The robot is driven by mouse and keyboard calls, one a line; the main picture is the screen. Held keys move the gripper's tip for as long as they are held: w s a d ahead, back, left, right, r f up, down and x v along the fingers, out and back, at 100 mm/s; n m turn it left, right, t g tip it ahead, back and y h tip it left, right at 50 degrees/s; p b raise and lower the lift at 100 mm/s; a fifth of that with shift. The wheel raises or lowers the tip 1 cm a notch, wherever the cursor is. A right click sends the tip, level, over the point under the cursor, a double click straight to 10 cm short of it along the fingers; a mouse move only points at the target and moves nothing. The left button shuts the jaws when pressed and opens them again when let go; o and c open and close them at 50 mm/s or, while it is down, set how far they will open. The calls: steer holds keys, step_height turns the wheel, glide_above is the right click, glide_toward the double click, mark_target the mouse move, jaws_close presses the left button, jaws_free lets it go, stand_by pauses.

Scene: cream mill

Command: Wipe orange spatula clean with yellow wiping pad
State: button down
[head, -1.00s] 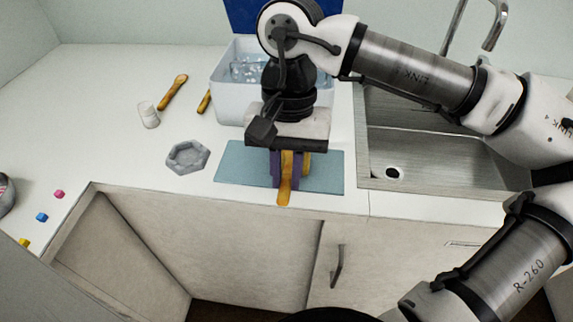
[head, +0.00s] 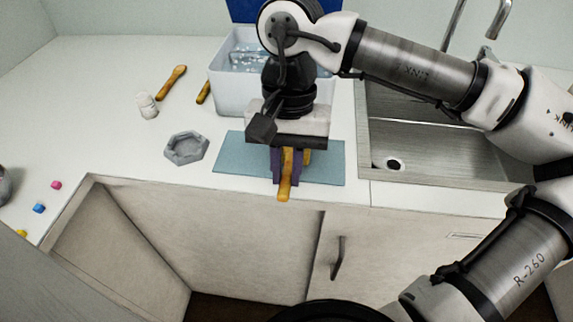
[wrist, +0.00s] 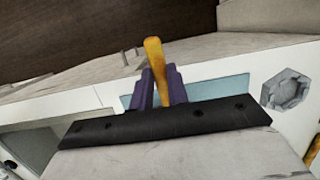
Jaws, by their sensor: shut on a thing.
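My gripper (head: 289,168), with purple fingers, is low over the blue mat and shut on the orange spatula (head: 285,189). Its orange handle-like end sticks out toward the counter's front edge; the rest is hidden by the gripper. In the wrist view the orange piece (wrist: 155,54) stands out between the purple fingers (wrist: 160,88). A small yellow patch shows beside the right finger in the head view; I cannot tell whether it is the wiping pad or part of the spatula. I cannot make out the yellow wiping pad clearly anywhere else.
The blue mat (head: 232,168) lies by the front edge, with a grey hexagonal dish (head: 186,148) to its left. A white tub (head: 228,88), an orange-brown utensil (head: 172,83) and a small white bottle (head: 147,105) are behind. A sink (head: 425,160) is right; small colored cubes (head: 39,208) lie left.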

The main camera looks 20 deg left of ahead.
steer(key=shift+f+b, duration=0.45)
steer(key=shift+b, duration=0.15)
stand_by(1.0)
steer(key=shift+s, duration=0.15)
steer(key=shift+s+d, duration=0.25)
steer(key=shift+s, duration=0.4)
steer(key=shift+w+a+b, duration=0.25)
steer(key=shift+w+b, duration=0.1)
steer(key=shift+w, duration=0.45)
steer(key=shift+s, duration=0.15)
steer(key=shift+s+d, duration=0.25)
steer(key=shift+s, duration=0.4)
steer(key=shift+w, duration=0.15)
